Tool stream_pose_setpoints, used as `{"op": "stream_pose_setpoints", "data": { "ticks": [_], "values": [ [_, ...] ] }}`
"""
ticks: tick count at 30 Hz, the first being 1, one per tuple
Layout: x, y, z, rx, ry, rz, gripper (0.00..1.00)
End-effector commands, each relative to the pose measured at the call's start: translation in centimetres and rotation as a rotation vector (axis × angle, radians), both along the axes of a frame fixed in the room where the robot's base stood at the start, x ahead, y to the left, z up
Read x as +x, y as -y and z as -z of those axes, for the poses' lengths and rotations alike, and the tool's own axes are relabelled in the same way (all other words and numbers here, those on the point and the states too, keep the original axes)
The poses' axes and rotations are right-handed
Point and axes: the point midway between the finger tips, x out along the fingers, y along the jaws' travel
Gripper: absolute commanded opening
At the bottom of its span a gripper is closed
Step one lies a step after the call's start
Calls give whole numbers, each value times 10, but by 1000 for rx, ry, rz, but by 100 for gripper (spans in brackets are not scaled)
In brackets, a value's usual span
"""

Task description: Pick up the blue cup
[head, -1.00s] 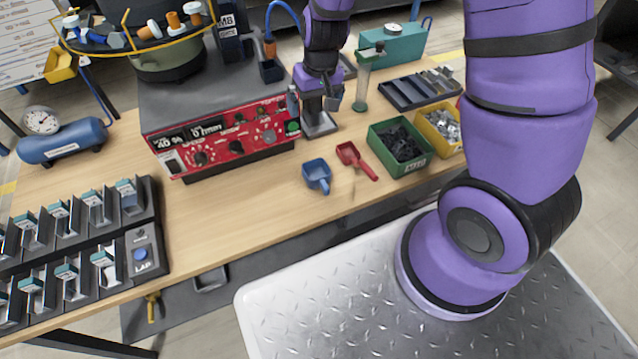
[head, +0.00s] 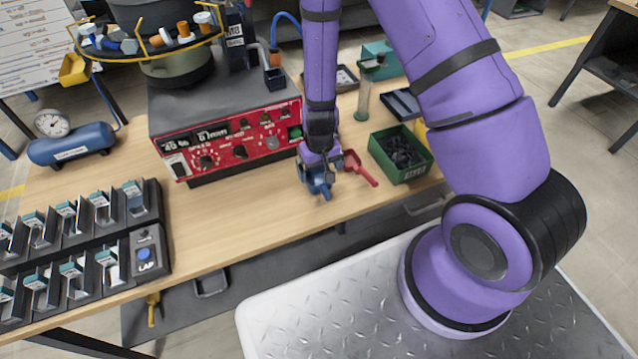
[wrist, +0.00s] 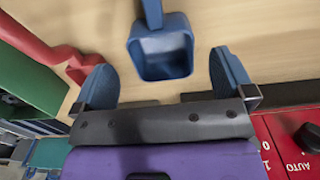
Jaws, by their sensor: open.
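The blue cup (wrist: 162,48) is a small square scoop with a straight handle, lying on the wooden bench. In the wrist view its open bowl faces the camera and its handle runs off the top edge. My gripper (wrist: 161,67) is open, with one blue finger on each side of the bowl's near part and a visible gap to each. In the head view my gripper (head: 318,174) is down over the blue cup (head: 320,187) and hides much of it. Whether the fingers reach down to the cup's height is hard to tell.
A red scoop (head: 359,167) lies just right of my gripper, with a green bin (head: 413,173) of dark parts beyond it. The red control box (head: 228,140) of the bowl feeder stands to the left. The bench front (head: 240,215) is clear.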

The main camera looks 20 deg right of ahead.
Motion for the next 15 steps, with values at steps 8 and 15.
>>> {"op": "stream_pose_setpoints", "data": {
  "ticks": [8,15],
  "values": [
    [0,0,17,0,-2,2,100],
    [2,-1,47,0,-1,1,100]
  ]
}}
